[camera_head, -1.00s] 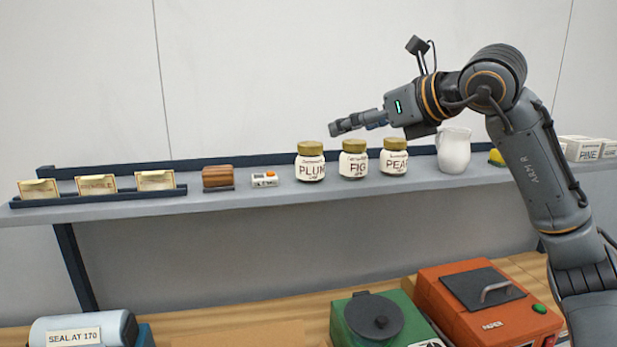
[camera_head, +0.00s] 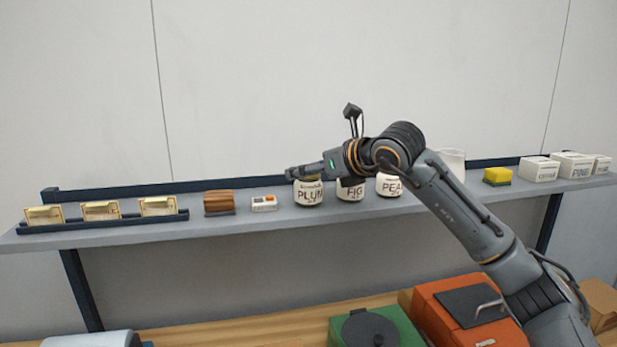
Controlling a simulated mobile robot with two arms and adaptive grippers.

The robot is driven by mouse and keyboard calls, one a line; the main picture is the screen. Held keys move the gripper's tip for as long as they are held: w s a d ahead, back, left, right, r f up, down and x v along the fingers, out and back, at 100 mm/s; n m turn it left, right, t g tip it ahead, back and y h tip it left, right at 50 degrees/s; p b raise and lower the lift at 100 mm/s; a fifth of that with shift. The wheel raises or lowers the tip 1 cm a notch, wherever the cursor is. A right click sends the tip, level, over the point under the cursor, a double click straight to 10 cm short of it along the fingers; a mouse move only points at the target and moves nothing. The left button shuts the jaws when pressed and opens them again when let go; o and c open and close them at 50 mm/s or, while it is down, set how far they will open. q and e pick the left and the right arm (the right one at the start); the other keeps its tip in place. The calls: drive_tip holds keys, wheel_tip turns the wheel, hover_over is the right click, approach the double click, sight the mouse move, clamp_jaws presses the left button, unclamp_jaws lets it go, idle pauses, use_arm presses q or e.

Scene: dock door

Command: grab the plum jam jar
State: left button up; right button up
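The plum jam jar (camera_head: 309,194) stands upright on the shelf, with a white body and a label reading PLUM. Its lid is mostly hidden behind my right gripper (camera_head: 291,173). That gripper is seen from the side, pointing left at lid height. I cannot tell whether it touches the jar or whether its fingers are apart. To the right stand the fig jar (camera_head: 350,191) and a jar whose label starts PEA (camera_head: 388,187). Their lids are hidden by my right arm. My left gripper is not in view.
The shelf (camera_head: 270,226) also carries a small white device (camera_head: 264,203), a brown wooden block (camera_head: 218,203) and a card rack (camera_head: 110,225) on the left. A white pitcher (camera_head: 453,162), a yellow-green sponge (camera_head: 497,177) and white boxes (camera_head: 573,166) stand on the right. Machines sit below.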

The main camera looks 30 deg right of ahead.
drive_tip(key=shift+w+a+f, duration=0.15)
drive_tip(key=shift+w+f, duration=0.1)
drive_tip(key=shift+w, duration=0.25)
drive_tip(key=shift+s, duration=0.15)
drive_tip(key=c, duration=1.5)
drive_tip(key=shift+r, duration=0.1)
drive_tip(key=shift+r, duration=0.1)
